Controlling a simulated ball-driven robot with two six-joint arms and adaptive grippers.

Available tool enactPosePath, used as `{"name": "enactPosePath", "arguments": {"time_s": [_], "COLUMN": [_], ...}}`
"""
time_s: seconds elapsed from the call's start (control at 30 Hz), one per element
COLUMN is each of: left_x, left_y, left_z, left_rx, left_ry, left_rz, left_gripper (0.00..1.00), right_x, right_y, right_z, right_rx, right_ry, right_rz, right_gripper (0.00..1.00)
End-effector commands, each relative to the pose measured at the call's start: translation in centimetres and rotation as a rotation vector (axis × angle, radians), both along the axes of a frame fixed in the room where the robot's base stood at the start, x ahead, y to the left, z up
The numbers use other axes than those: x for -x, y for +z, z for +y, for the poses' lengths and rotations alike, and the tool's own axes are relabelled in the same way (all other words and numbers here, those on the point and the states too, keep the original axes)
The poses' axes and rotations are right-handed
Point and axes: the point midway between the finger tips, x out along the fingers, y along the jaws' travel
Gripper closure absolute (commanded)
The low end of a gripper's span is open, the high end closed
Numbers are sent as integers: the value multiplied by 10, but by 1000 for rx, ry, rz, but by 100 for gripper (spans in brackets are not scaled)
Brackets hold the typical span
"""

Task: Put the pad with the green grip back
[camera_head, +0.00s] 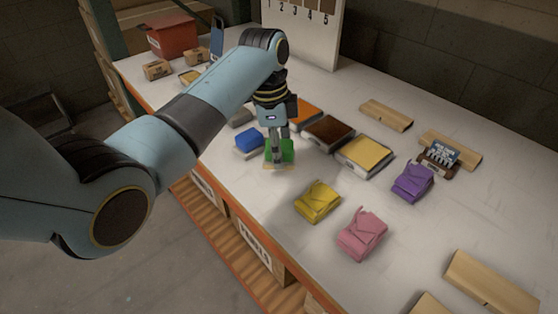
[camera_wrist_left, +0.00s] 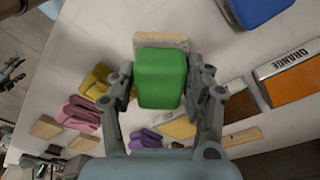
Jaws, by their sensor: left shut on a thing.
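The pad with the green grip (camera_head: 287,152) is a green block on a pale tan base. In the head view it is near the front edge of the white table, just right of the pad with the blue grip (camera_head: 249,140). My left gripper (camera_head: 278,150) points down and is shut on the green grip, which fills the space between its fingers in the wrist view (camera_wrist_left: 160,80). The tan base (camera_wrist_left: 160,41) shows past the grip. I cannot tell whether the base touches the table. A dark jaw-like shape, perhaps my right gripper (camera_wrist_left: 11,76), is at the wrist view's left edge, too small to read.
Orange (camera_head: 306,112), brown (camera_head: 329,130) and yellow (camera_head: 364,154) ink pads lie behind the green one. The right middle of the table is clear.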

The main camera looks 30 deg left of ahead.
Motion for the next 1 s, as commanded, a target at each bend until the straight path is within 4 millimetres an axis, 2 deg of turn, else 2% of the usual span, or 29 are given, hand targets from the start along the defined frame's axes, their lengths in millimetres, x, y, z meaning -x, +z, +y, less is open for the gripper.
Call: {"name": "enactPosePath", "arguments": {"time_s": [0.07, 0.23, 0.63, 0.67, 0.7, 0.83, 1.0], "left_x": [1, 1, 1, 1, 1, 1, 1], "left_y": [-11, -34, -41, -41, -41, -40, -40], "left_z": [0, 0, 0, 0, 0, 0, 0], "left_rx": [0, -1, 0, 0, 0, 0, 0], "left_ry": [0, -1, -1, -1, -1, -1, -1], "left_rz": [5, 3, 2, 2, 2, 2, 2], "left_gripper": [79, 79, 79, 46, 41, 26, 26], "right_x": [-5, -4, 5, 5, 5, 5, 5], "right_y": [2, 4, 2, 2, 2, 2, 2], "right_z": [0, 0, 0, 0, 0, 0, 0], "right_rx": [0, 0, 0, 0, 0, 0, 0], "right_ry": [1, 0, -1, -1, -1, -1, -1], "right_rz": [-9, -6, 8, 8, 8, 8, 7], "right_gripper": [17, 17, 17, 17, 17, 17, 17]}}
